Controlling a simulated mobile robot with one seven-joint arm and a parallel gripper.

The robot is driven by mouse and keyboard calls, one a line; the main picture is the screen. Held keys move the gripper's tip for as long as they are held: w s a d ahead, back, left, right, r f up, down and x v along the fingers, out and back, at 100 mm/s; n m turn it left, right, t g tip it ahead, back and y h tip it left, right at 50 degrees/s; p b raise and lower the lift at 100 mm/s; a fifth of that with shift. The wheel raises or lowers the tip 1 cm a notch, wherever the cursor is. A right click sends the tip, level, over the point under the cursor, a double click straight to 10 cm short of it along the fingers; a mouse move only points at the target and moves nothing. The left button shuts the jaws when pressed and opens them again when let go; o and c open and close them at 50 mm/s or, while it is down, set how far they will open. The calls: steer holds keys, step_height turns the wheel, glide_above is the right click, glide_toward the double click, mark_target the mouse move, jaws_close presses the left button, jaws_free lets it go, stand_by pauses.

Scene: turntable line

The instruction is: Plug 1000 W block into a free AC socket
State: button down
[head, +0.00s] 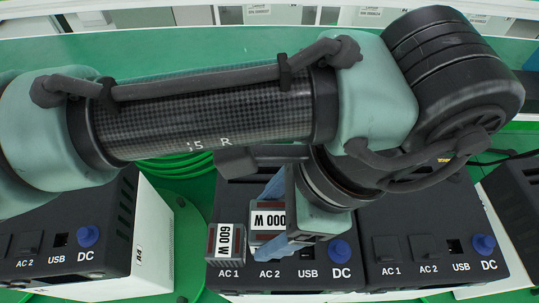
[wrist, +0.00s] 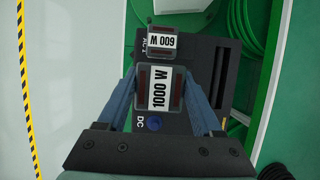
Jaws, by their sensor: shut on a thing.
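The 1000 W block (head: 267,219), grey with dark red strips and a white label, is between the blue fingers of my gripper (head: 272,222), which is shut on it. It is at the AC 2 position of the middle power unit (head: 290,270); whether it is seated or just above the socket I cannot tell. In the wrist view the 1000 W block (wrist: 159,90) lies between my fingertips (wrist: 159,92). The 600 W block (head: 225,243) stands at AC 1 beside it, and also shows in the wrist view (wrist: 163,40).
A right power unit (head: 427,235) has AC 1 and AC 2 with no block on them. A left unit (head: 75,225) stands on the green surface, partly behind my arm. The middle unit's blue DC knob (head: 339,250) is close to my gripper. Green cable coils (head: 180,165) lie behind.

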step_height(320, 180, down, 2)
steer(key=shift+w+f+b, duration=0.1)
steer(key=shift+w+b, duration=0.05)
steer(key=shift+b, duration=0.6)
step_height(320, 180, down, 2)
steer(key=shift+f+b, duration=0.15)
steer(key=shift+b, duration=1.05)
steer(key=shift+f+b, duration=0.45)
steer(key=shift+f, duration=0.4)
steer(key=shift+a, duration=0.15)
steer(key=shift+f+b, duration=0.6)
steer(key=shift+f, duration=0.8)
jaws_free()
steer(key=shift+r, duration=0.1)
